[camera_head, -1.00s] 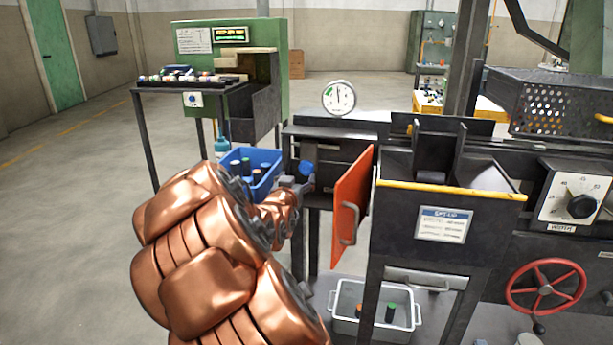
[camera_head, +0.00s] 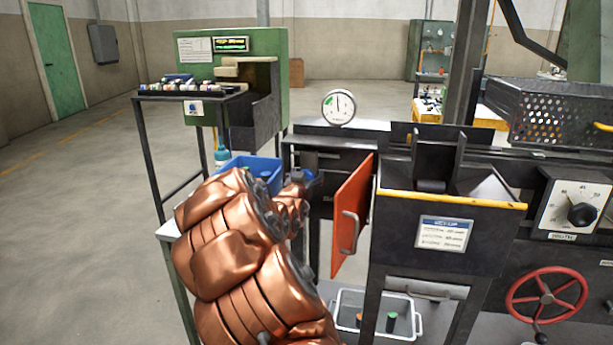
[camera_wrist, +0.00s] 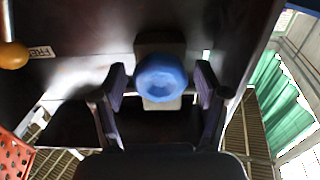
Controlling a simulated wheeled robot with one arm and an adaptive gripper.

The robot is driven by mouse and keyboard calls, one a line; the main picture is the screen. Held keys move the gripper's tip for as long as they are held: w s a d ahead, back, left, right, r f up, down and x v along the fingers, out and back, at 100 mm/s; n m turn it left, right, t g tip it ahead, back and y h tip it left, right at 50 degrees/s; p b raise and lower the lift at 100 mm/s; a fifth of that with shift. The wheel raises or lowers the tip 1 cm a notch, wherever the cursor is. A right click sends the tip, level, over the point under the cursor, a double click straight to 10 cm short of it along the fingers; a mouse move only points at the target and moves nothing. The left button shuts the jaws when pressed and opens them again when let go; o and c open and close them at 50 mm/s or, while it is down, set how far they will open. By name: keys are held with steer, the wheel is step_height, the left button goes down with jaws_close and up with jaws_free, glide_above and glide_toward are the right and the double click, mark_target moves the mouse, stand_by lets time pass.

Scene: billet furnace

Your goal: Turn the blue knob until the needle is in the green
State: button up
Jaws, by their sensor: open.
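The blue knob (camera_wrist: 161,78) sits on the dark machine face in the wrist view, between the two fingers of my gripper (camera_wrist: 161,88). The fingers stand apart on either side of it, with a visible gap at each side. The round white gauge (camera_head: 338,107) stands on top of the machine. Its needle points roughly straight up, and its green band lies at the left of the dial, apart from the needle.
An orange door (camera_head: 351,215) stands open just right of my gripper. A blue bin (camera_head: 252,170) is close behind my arm at the left. A white tub (camera_head: 375,316) sits low below. A red handwheel (camera_head: 547,297) is at the right. Open floor lies at the left.

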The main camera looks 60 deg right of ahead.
steer(key=c, duration=1.2)
steer(key=shift+f, duration=0.1)
steer(key=m+b, duration=0.3)
steer(key=m, duration=0.1)
steer(key=shift+f+m, duration=0.15)
steer(key=shift+m, duration=0.15)
steer(key=m+b, duration=0.3)
steer(key=m, duration=0.2)
steer(key=shift+s, duration=0.15)
steer(key=shift+m, duration=0.4)
